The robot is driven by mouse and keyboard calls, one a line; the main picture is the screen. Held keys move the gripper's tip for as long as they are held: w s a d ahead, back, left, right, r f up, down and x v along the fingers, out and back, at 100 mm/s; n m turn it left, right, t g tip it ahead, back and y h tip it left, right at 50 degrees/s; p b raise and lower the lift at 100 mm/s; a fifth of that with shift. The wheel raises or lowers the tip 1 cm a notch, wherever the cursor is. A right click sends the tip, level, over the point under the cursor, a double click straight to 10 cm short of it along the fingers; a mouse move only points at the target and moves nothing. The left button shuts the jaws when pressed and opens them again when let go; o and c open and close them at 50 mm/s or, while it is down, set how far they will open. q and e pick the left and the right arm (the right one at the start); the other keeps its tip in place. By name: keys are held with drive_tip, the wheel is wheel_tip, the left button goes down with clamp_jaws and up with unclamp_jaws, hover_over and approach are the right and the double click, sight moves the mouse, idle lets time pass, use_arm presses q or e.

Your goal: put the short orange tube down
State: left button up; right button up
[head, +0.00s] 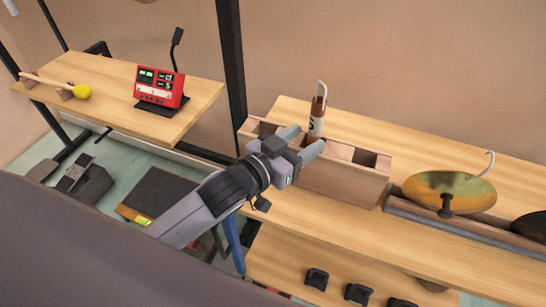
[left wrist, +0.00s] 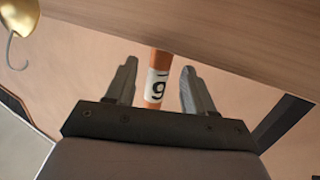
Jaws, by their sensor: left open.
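The short orange tube (head: 316,127) stands upright in a slot of the wooden box (head: 345,183). It has a white label with a dark mark and a pale hook at its top; its lower end is hidden in the box. My left gripper (head: 304,141) is open at the near side of the tube, its fingertips pointing at it. In the left wrist view the tube (left wrist: 159,62) shows between the two spread fingers (left wrist: 155,85), with a gap on either side. My right gripper is not in view.
A gold dish (head: 450,190) with a hook lies in a tray right of the box. Another slot (head: 365,158) in the box looks empty. A black post (head: 231,75) rises left of the box.

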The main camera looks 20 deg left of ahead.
use_arm(q)
drive_tip(key=v, duration=1.1)
drive_tip(key=shift+s+f, duration=0.1)
drive_tip(key=s+a+f+g+y+p, duration=0.1)
drive_tip(key=s+f+p, duration=0.1)
drive_tip(key=f, duration=0.4)
drive_tip(key=s+a+f+n+g+y+p, duration=0.1)
drive_tip(key=s+f+g+y, duration=0.1)
drive_tip(key=s+f, duration=0.2)
drive_tip(key=s+a+f+n+g+y+p, duration=0.1)
drive_tip(key=s+a+f+g+p, duration=0.1)
drive_tip(key=f, duration=0.5)
drive_tip(key=shift+s+f+p, duration=0.35)
drive_tip(key=shift+s+f, duration=0.05)
